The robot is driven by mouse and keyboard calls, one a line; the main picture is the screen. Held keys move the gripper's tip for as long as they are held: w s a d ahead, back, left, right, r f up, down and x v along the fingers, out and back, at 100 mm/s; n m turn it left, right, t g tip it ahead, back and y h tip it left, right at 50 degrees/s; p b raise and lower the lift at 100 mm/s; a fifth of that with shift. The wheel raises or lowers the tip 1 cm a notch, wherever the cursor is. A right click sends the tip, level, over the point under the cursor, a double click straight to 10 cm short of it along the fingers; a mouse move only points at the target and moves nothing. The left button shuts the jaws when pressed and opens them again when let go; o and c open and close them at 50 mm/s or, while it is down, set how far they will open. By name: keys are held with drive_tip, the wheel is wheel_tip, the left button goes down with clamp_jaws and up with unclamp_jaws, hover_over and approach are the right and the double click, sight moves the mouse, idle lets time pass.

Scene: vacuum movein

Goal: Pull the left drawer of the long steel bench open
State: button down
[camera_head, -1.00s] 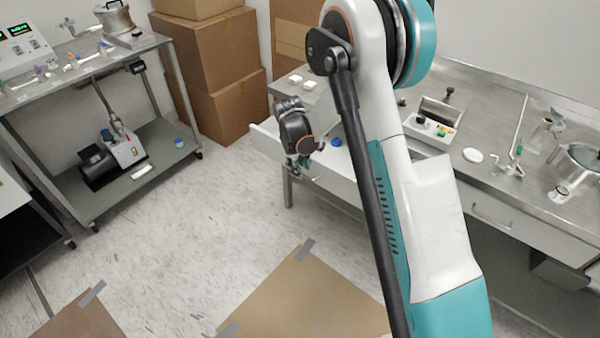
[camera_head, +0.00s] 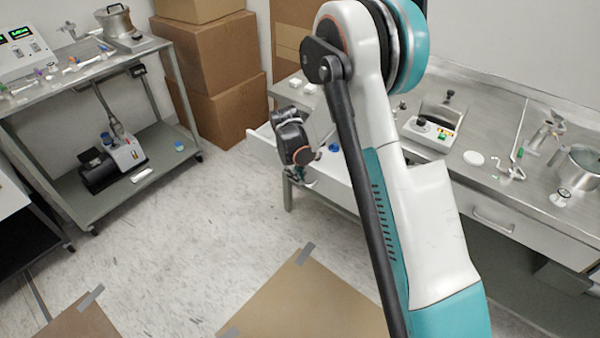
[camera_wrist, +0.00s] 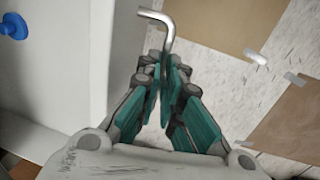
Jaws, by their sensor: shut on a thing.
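The long steel bench (camera_head: 475,115) runs along the right. Its left drawer (camera_head: 259,140) stands pulled out, past the bench's front edge; my arm covers part of it. In the wrist view the drawer's pale wall (camera_wrist: 88,60) fills the left side. My gripper (camera_head: 300,178) is at the drawer's front. In the wrist view my gripper (camera_wrist: 166,72) has its teal fingers closed together on the bent metal handle (camera_wrist: 160,18). A blue round thing (camera_head: 334,148) lies inside the drawer; it also shows in the wrist view (camera_wrist: 14,26).
Stacked cardboard boxes (camera_head: 215,70) stand behind the drawer. A grey cart (camera_head: 165,150) with lab equipment stands at the left. The floor before the drawer is clear, with a taped brown sheet (camera_head: 300,310) nearer me. Glassware and a pot (camera_head: 580,165) stand on the bench.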

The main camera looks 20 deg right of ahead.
drive_tip(key=s+a, duration=0.1)
drive_tip(key=a, duration=0.1)
drive_tip(key=s+a, duration=0.1)
drive_tip(key=shift+s+a, duration=0.35)
drive_tip(key=c, duration=2.2)
unclamp_jaws()
drive_tip(key=shift+s+a, duration=0.1)
drive_tip(key=shift+s, duration=0.05)
drive_tip(key=o, duration=0.5)
drive_tip(key=r, duration=0.4)
drive_tip(key=a+r, duration=0.1)
drive_tip(key=r, duration=0.2)
drive_tip(key=s+r, duration=0.1)
drive_tip(key=r, duration=0.3)
drive_tip(key=shift+a+r, duration=0.35)
